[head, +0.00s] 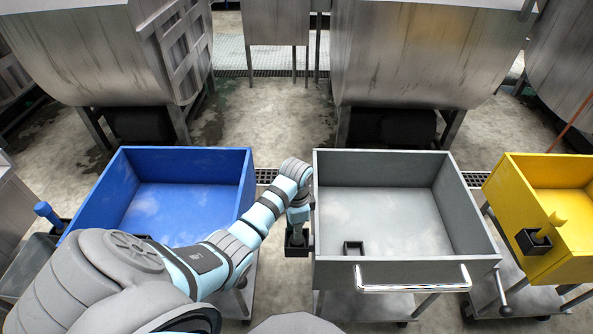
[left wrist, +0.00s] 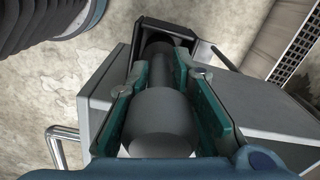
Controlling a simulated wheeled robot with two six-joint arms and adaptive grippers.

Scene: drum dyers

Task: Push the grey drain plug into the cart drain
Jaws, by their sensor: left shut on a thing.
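My left gripper (head: 297,213) is at the left outer side of the grey cart (head: 333,215), pointing down. It is shut on the grey drain plug (left wrist: 158,120), whose dark grey round body shows between the teal fingers in the left wrist view. The plug's far end reaches into a black square holder (head: 296,246) on the cart's left side; how deep it sits is hidden. The drain of the grey cart (head: 353,247) is a black square fitting on the tray floor, near the front wall. My right gripper is not in view.
A blue cart (head: 190,157) stands left of the grey one, with a blue plug (head: 46,212) at its left side. A yellow cart (head: 535,162) at right has a yellow plug (head: 556,221) in a black holder. A metal handle (head: 412,288) runs along the grey cart's front.

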